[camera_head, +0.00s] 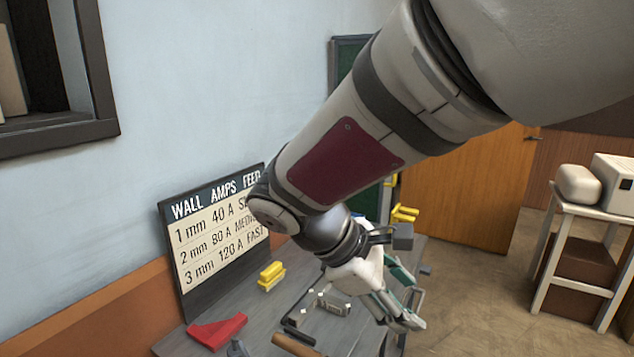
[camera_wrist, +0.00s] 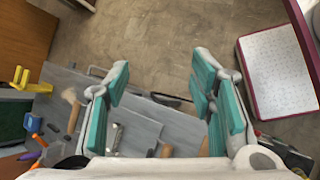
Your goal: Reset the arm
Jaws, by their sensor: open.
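My arm reaches across the head view from the upper right down toward a grey workbench (camera_head: 262,332). My gripper (camera_head: 408,318) hangs at the bench's right side, its fingers pointing down and to the right. In the wrist view my gripper (camera_wrist: 162,100) shows two teal-padded fingers spread wide apart with nothing between them. The grey bench top (camera_wrist: 140,122) and the brown floor lie beyond the fingers. My arm hides part of the bench and of the sign behind it.
A sign board (camera_head: 215,228) leans at the wall. A red block (camera_head: 217,331) and a yellow block (camera_head: 271,275) lie on the bench. A hammer (camera_wrist: 74,108) shows left of the fingers. A white stand (camera_head: 590,215) is at the right. Floor between is clear.

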